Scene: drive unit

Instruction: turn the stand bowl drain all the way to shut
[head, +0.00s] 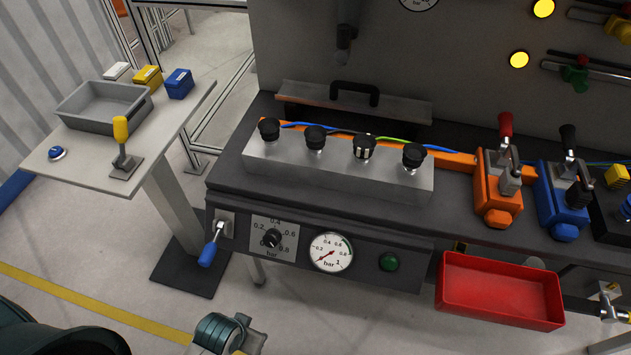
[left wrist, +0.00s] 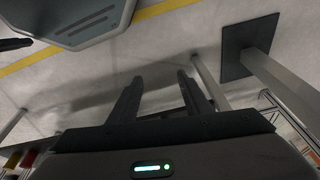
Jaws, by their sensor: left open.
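No part is labelled as the stand bowl drain, so I cannot tell for sure which one it is. A yellow-handled lever (head: 121,143) stands upright on a small plate on the side table at left. A blue-handled lever (head: 211,244) hangs tilted down at the left end of the bench's front panel. My left gripper (left wrist: 160,78) is open and empty in the left wrist view, over bare floor, touching nothing. My right gripper is not in view.
The bench front carries a dial knob (head: 271,239), a gauge (head: 331,253) and a green button (head: 389,262). A red tray (head: 500,312) juts out at right. A grey bin (head: 75,121) and small boxes sit on the side table. The floor before the bench is clear at left.

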